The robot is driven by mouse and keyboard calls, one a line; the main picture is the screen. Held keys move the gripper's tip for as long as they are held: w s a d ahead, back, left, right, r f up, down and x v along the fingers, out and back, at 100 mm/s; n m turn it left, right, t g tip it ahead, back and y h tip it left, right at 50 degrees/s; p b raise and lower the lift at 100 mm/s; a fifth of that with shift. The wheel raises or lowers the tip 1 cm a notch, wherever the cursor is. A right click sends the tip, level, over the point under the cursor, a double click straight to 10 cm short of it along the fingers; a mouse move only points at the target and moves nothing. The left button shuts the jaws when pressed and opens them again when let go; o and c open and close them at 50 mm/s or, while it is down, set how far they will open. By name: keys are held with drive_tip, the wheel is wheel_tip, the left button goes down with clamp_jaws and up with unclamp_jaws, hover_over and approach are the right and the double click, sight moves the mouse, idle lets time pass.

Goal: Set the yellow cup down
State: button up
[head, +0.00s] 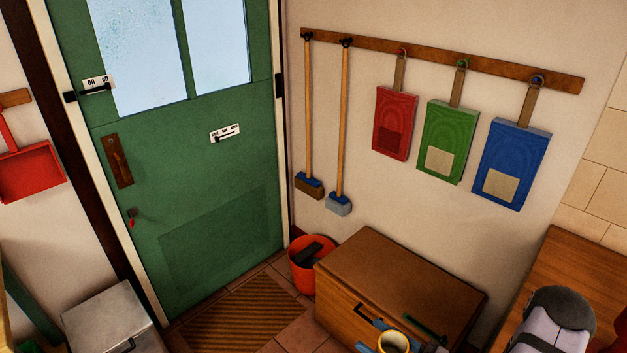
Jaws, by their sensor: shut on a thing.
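The yellow cup (393,342) is at the bottom edge of the head view, seen from above with its round rim and dark inside showing. It looks upright, and its lower part is cut off by the picture edge. My gripper (392,347) is shut on the cup, with a blue piece showing at the cup's left side and dark parts at its right. Most of the gripper is out of the picture. What lies beneath the cup is hidden.
A wooden chest (400,272) with a dark handle stands behind the cup; a thin green item (425,326) lies at its front edge. An orange bucket (303,275) holds something dark. A wooden counter (585,262) is at right. A striped mat (240,318) lies before the green door (190,170).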

drive_tip(key=shift+s+d+r+n+g+y+p, duration=0.15)
drive_tip(key=shift+r+n+g+y+p, duration=0.25)
drive_tip(key=shift+r+p, duration=0.6)
drive_tip(key=m+t+h, duration=0.1)
drive_tip(key=h, duration=0.1)
drive_tip(key=m+t+h, duration=0.4)
drive_tip(key=shift+d, duration=0.4)
drive_tip(key=shift+a, duration=0.4)
drive_tip(key=shift+f, duration=0.1)
